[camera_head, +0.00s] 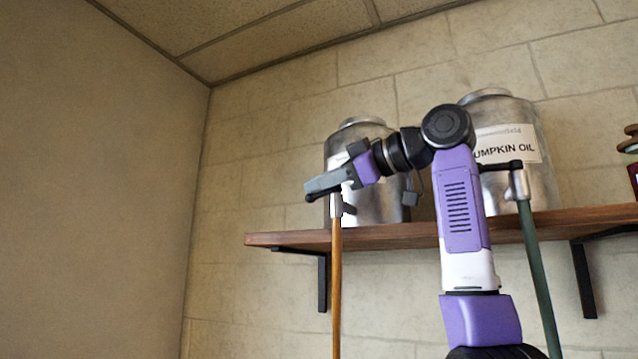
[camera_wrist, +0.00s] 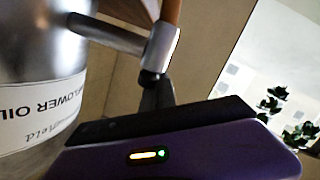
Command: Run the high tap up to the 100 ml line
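The left metal canister (camera_head: 365,206) stands on a high shelf. In the wrist view its label (camera_wrist: 40,110) reads "...LOWER OIL" upside down. Its grey tap (camera_head: 336,206) has a brown-orange strand hanging straight down (camera_head: 336,290); I cannot tell whether this is a hose or a stream. The tap also shows in the wrist view (camera_wrist: 158,50), with a black end and dark lever close to my gripper. My gripper (camera_head: 322,186) is at the top of this tap. Its fingertips and grip on the lever are not clear. No measuring vessel or 100 ml line is in view.
The right canister (camera_head: 537,185), labelled "PUMPKIN OIL", has its own tap (camera_head: 518,184) with a green strand (camera_head: 537,275). My arm crosses in front of it. The wooden shelf (camera_head: 285,239) has black brackets. Dark items stand at the right edge. The left wall is bare.

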